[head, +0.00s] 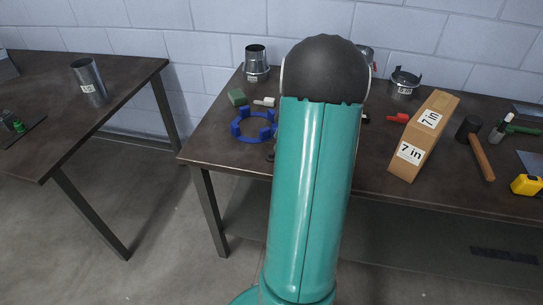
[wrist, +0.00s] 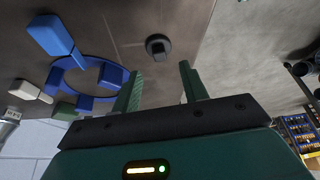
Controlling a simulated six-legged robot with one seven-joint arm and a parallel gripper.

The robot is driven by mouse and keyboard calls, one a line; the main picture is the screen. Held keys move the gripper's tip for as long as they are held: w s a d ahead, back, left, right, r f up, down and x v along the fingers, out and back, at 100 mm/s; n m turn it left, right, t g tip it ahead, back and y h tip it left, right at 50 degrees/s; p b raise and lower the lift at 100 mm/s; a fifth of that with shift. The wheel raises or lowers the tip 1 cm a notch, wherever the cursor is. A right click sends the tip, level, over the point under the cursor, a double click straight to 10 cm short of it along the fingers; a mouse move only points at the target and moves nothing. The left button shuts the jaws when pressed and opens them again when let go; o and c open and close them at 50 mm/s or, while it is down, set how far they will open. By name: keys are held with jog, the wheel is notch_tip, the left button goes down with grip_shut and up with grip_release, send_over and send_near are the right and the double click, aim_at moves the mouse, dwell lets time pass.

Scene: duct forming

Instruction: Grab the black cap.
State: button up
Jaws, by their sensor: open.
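The black cap (wrist: 158,45) is a small dark round piece with a paler top, on the brown table top in the wrist view. My gripper (wrist: 160,71) is open, its two green fingers apart with nothing between them. The cap shows just beyond the fingertips, between their lines, and appears apart from them. In the head view my arm hides the gripper. A small dark shape (head: 270,156) at the arm's left edge may be the cap, but I cannot tell.
A blue ring with blocks (head: 253,127) lies left of my arm, near a green block (head: 237,97). A metal duct piece (head: 256,63) stands behind. Right are a 7 in cardboard box (head: 424,137) and a hammer (head: 480,156). Another table (head: 60,90) stands left across a gap.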

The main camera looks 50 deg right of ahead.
aim_at(272, 152)
jog(key=x, duration=0.5)
jog(key=shift+f, duration=0.25)
jog(key=c, duration=0.7)
